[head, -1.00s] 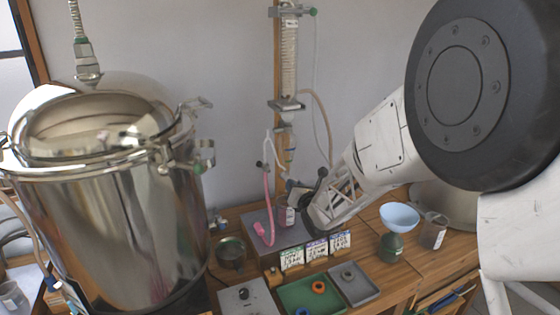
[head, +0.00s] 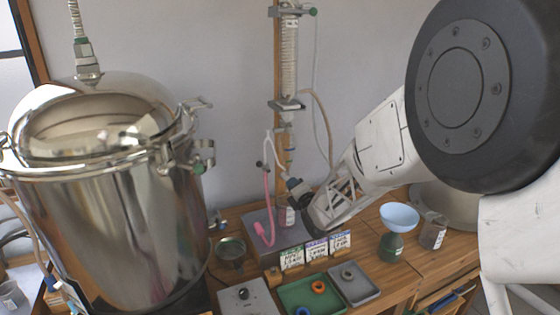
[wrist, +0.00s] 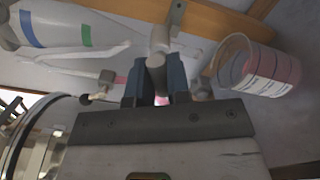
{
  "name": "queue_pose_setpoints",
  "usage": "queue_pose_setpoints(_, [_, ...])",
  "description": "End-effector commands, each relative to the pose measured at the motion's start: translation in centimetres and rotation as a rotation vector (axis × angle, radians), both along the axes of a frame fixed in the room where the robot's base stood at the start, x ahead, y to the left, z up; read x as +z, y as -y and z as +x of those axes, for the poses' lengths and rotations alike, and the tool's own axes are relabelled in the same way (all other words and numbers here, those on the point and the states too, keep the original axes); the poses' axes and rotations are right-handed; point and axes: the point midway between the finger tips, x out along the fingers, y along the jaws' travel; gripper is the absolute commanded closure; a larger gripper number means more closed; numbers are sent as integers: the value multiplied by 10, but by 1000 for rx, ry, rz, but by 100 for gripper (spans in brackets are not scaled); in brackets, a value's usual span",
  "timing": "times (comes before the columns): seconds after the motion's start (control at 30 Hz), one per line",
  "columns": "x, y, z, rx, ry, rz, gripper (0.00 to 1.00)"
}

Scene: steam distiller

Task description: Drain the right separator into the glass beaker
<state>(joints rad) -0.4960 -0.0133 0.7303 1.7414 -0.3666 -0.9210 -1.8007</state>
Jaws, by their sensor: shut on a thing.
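My gripper (head: 297,189) is shut on a grey stopcock handle (wrist: 157,72), which sits between its two blue-grey fingers in the wrist view. A pale glass separator (wrist: 45,22) with green and blue bands runs across the upper left of the wrist view. In the head view its lower part is hard to make out behind my gripper. The glass beaker (wrist: 262,72), with a white label and a pinkish tint, is right of the fingers and apart from them. It also shows on the grey stand base (head: 255,225) in the head view, where the beaker (head: 288,216) is partly hidden.
A large steel boiler (head: 105,215) fills the left. A pink hose (head: 267,205) hangs left of my gripper. A blue funnel (head: 399,216) stands right.

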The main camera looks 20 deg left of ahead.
Motion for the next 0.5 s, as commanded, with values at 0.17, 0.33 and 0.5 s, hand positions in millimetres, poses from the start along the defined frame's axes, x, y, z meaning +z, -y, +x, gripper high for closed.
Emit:
queue_pose_setpoints(0.17, [1, 0, 0, 0, -95, 96, 94])
queue_pose_setpoints(0.33, [0, 0, 0, 0, -187, 189, 94])
queue_pose_setpoints(0.5, [0, 0, 0, 0, -281, 282, 94])
